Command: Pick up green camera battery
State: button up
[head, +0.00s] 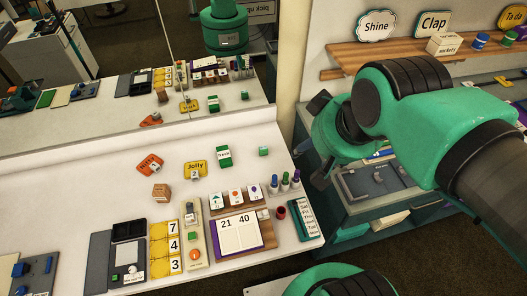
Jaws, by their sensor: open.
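A small green block (264,151) lies alone on the right part of the white counter. It may be the green camera battery, but it is too small to be sure. A larger green box with white lettering (224,156) stands to its left. My gripper (316,141) is at the right, beyond the counter's right edge, with its dark fingers apart and nothing seen between them. It is to the right of the small green block and clear of it.
Orange (150,164) and yellow (196,170) signs and a wooden cube (161,192) lie left of the green box. A purple score board (238,232), yellow number cards (165,250) and pens (285,181) fill the front. A mirror (130,60) stands behind. Counter around the small block is clear.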

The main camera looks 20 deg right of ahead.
jog(key=w+f+g, duration=0.1)
jog(key=w+f, duration=0.2)
jog(key=w, duration=1)
jog(key=g+p, duration=0.1)
jog(key=g, duration=0.2)
send_over(264, 148)
jog(key=s, duration=0.2)
notch_tip(264, 148, down, 31)
jog(key=shift+w, duration=0.1)
jog(key=shift+w+f+b, duration=0.15)
jog(key=shift+w+f, duration=0.05)
jog(key=shift+f, duration=1.2)
jog(key=shift+w+f+b, duration=0.15)
jog(key=shift+w+f, duration=0.1)
jog(key=shift+f, duration=1.15)
jog(key=shift+w+f+b, duration=0.15)
jog(key=shift+w+f, duration=0.05)
jog(key=shift+f, duration=1.2)
jog(key=shift+f, duration=0.15)
